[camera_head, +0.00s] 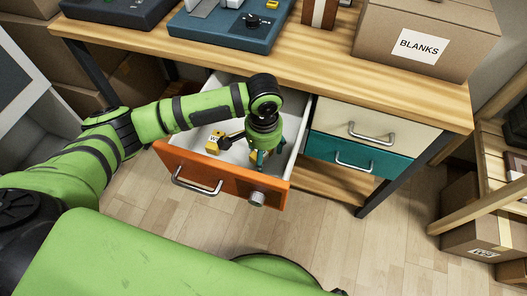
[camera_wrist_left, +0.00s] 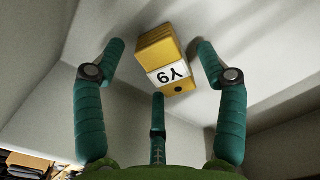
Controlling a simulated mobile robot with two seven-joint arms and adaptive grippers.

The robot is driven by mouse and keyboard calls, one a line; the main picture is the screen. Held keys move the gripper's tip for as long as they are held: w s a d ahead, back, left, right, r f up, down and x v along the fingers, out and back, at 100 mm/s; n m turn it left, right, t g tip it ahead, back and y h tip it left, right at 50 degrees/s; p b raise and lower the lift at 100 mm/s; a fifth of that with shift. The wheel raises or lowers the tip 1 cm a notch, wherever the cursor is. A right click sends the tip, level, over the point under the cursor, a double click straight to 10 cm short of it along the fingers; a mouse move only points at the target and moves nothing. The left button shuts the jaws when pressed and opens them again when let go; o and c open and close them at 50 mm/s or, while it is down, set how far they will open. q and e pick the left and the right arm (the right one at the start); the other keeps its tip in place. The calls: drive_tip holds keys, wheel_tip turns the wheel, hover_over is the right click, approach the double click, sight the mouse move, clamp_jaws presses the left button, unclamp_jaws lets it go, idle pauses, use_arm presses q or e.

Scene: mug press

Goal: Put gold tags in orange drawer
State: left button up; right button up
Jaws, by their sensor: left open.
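The orange drawer (camera_head: 220,180) is pulled out, and its white inside shows. One gold tag (camera_head: 214,146) with a white label lies in it, left of my left gripper (camera_head: 259,158). That gripper points down inside the drawer near its right wall. Gaps show between the fingers and this tag. My right gripper is not in view.
A cream drawer (camera_head: 365,122) and a teal drawer (camera_head: 345,155) are shut to the right. A blue device (camera_head: 225,30) and a BLANKS box (camera_head: 425,40) stand on the wooden bench (camera_head: 300,65). The floor in front is clear. A shelf (camera_head: 490,185) stands at right.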

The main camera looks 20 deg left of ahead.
use_arm(q)
wheel_tip(320, 180, up, 6)
drive_tip(key=shift+f+p, duration=0.2)
drive_tip(key=shift+p, duration=0.25)
wheel_tip(320, 180, up, 6)
drive_tip(key=shift+p, duration=0.35)
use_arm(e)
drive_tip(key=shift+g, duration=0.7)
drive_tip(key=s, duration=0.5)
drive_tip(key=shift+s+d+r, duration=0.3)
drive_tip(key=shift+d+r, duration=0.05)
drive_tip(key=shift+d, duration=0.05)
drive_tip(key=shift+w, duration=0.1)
